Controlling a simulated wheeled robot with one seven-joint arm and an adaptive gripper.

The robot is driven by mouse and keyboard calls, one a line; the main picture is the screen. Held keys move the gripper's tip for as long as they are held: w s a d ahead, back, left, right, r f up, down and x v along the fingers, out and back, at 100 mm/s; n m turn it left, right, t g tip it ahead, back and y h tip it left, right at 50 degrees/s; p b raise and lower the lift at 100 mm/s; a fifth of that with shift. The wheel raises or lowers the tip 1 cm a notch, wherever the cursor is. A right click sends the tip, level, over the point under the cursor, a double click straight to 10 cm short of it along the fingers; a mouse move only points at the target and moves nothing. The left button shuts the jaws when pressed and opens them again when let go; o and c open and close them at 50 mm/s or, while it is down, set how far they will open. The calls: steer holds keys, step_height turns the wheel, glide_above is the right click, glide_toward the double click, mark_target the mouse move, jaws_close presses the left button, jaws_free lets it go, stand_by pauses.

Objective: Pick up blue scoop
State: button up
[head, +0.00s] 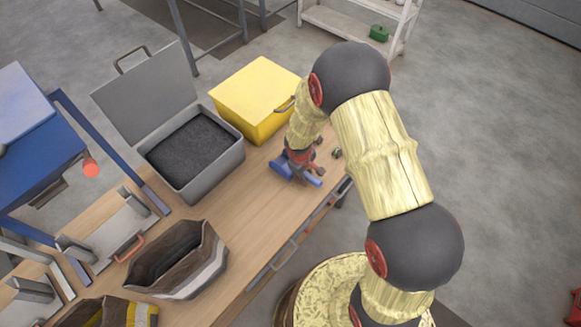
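The blue scoop (282,167) lies on the wooden table near its right end, in front of the yellow box. It shows as blue parts on the left and lower right of my gripper. My gripper (302,169) is at the scoop, reaching down from above, and covers its middle. The fingers are small and partly hidden here, so I cannot tell whether they are open or closed around the scoop.
A yellow box (257,95) stands just behind the scoop. Left of it is an open grey bin (210,175) of dark pellets with its lid raised. An open striped bag (207,275) stands nearer. A small dark green item (337,153) lies right of my gripper.

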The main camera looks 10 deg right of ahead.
steer(key=c, duration=0.6)
jaws_close()
